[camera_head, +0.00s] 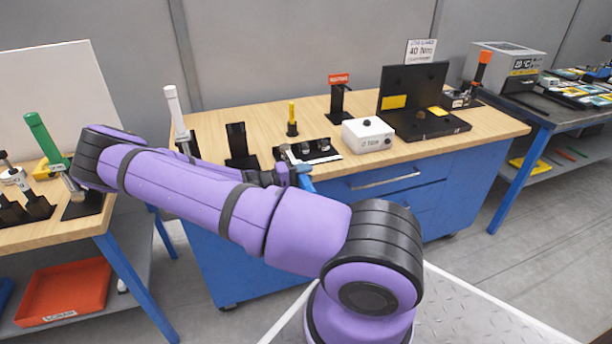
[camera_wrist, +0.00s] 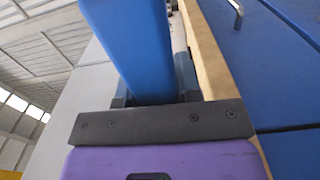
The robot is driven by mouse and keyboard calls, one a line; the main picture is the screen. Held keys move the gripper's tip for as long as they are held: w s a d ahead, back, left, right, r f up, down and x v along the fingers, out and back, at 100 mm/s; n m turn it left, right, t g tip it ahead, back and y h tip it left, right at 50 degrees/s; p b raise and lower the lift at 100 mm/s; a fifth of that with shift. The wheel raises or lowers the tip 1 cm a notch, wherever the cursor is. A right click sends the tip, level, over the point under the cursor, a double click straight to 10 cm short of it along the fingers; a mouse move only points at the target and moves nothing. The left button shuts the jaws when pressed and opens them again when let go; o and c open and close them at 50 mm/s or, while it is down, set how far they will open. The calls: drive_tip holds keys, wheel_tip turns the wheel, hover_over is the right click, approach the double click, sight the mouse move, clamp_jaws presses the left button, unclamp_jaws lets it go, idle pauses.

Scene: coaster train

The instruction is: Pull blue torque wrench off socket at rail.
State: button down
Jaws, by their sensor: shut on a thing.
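The blue torque wrench (camera_wrist: 128,48) fills the upper middle of the wrist view, its handle between the jaws of my gripper (camera_wrist: 153,88). My gripper is shut on this handle. In the head view, a short part of the blue handle (camera_head: 305,183) shows at the bench's front edge, with a silver part (camera_head: 291,156) reaching toward the black socket rail (camera_head: 322,158). My gripper (camera_head: 283,177) is there too, partly hidden behind my arm. Several sockets stand on the rail. I cannot tell whether the wrench still touches a socket.
A white box (camera_head: 368,135) stands right of the rail, with a black tester (camera_head: 420,100) beyond. A black holder (camera_head: 238,141) and a white-handled tool (camera_head: 174,107) stand left. A green-handled tool (camera_head: 42,135) is on the left table. A drawer handle (camera_head: 385,181) sticks out below the bench top.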

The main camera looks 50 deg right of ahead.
drive_tip(key=shift+w+d, duration=0.5)
drive_tip(key=shift+w, duration=0.35)
idle(0.6)
